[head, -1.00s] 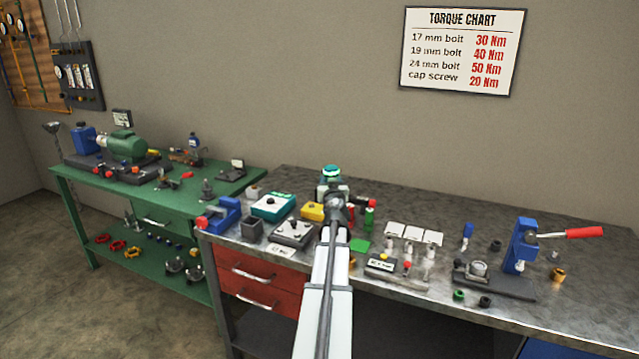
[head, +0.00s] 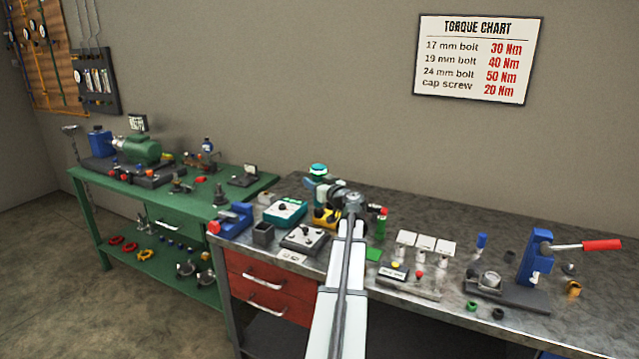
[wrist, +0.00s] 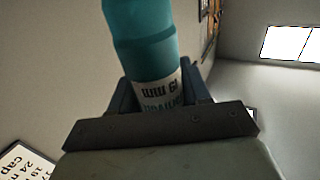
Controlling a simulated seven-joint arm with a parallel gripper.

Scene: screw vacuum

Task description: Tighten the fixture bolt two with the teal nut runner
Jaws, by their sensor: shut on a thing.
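The teal nut runner (head: 318,170) is held above the steel bench; its teal top shows in the head view. In the wrist view the teal body (wrist: 145,35), with a white label lettered upside down, stands between the jaws. My gripper (wrist: 158,95) is shut on it. In the head view my gripper (head: 323,188) is above the back of the bench, near a yellow block, and my arm hides part of this area. A grey plate with several small upright parts (head: 303,239) lies front left; I cannot tell which is bolt two. The runner's lower end is hidden.
A teal box (head: 285,211), a blue vise (head: 232,221) and a dark open box (head: 263,233) stand at the bench's left. Right of my arm are a green-and-red bottle (head: 382,224), a small panel (head: 408,280) and a blue press (head: 535,258).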

